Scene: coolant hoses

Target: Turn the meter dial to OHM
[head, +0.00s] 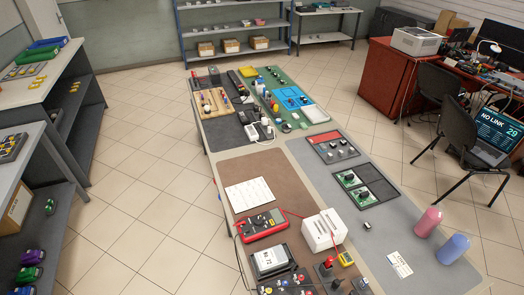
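The meter (262,225) is a red handheld multimeter with a dark face and a round dial near its middle. It lies on the brown mat at the near left part of the long table, left of a white box-shaped unit. Dark and red leads run from it. The dial's marks and its pointer are too small to read. Neither of my grippers shows in the head view.
A white sheet (250,195) lies just behind the meter. The white unit (323,230) stands to its right, and a boxed device (270,261) in front. Pink (429,221) and blue (453,248) cylinders stand at the right edge. The grey mat's middle is fairly clear.

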